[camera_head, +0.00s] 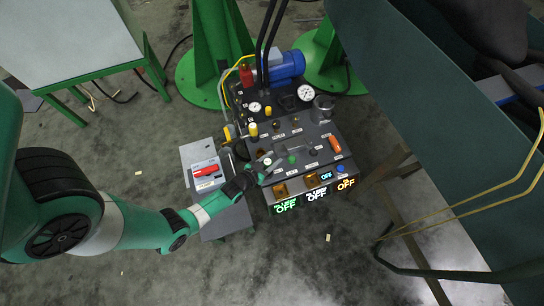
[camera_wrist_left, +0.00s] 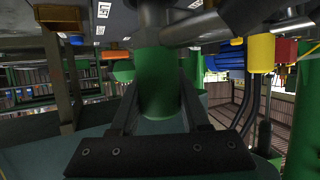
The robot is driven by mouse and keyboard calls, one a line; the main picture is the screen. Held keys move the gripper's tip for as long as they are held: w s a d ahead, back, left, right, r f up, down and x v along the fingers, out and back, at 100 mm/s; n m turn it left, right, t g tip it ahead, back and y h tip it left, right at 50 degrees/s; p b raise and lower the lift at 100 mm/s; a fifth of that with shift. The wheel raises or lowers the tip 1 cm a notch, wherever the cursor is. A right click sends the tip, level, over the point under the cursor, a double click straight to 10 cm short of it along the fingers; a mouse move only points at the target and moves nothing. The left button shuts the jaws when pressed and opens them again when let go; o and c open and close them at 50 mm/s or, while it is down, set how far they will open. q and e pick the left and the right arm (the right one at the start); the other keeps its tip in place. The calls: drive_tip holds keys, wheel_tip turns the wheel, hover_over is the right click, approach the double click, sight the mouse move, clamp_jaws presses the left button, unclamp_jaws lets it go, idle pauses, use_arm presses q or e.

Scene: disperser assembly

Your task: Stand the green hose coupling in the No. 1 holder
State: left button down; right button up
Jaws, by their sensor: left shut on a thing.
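The green hose coupling (camera_wrist_left: 156,82) shows in the left wrist view as a green cylinder between the two dark fingers of my left gripper (camera_wrist_left: 155,108). The gripper is shut on it. Dark metal pipe parts show just above the coupling in that view. In the head view my left gripper (camera_head: 258,174) is over the front left of the dark machine panel (camera_head: 310,142), and I cannot make out the coupling clearly there. The panel's small labels are too small to read, so I cannot tell which holder is No. 1. My right gripper is not in view.
An orange part (camera_head: 335,145) and a small green part (camera_head: 292,159) are on the panel. Gauges, a blue motor (camera_head: 287,66) and black hoses stand behind. A grey box with a red switch (camera_head: 205,171) is left of the panel, and lit OFF displays (camera_head: 316,195) line its front.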

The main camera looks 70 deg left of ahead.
use_arm(q)
drive_tip(key=shift+f, duration=1.1)
drive_tip(key=shift+c, duration=1.9)
unclamp_jaws()
drive_tip(key=shift+o, duration=0.4)
drive_tip(key=shift+s+d+r+p, duration=0.15)
drive_tip(key=shift+s+r+p, duration=0.1)
drive_tip(key=shift+s+p, duration=0.15)
drive_tip(key=p+v, duration=0.5)
drive_tip(key=v, duration=0.5)
drive_tip(key=shift+s+d, duration=0.2)
drive_tip(key=shift+s, duration=0.05)
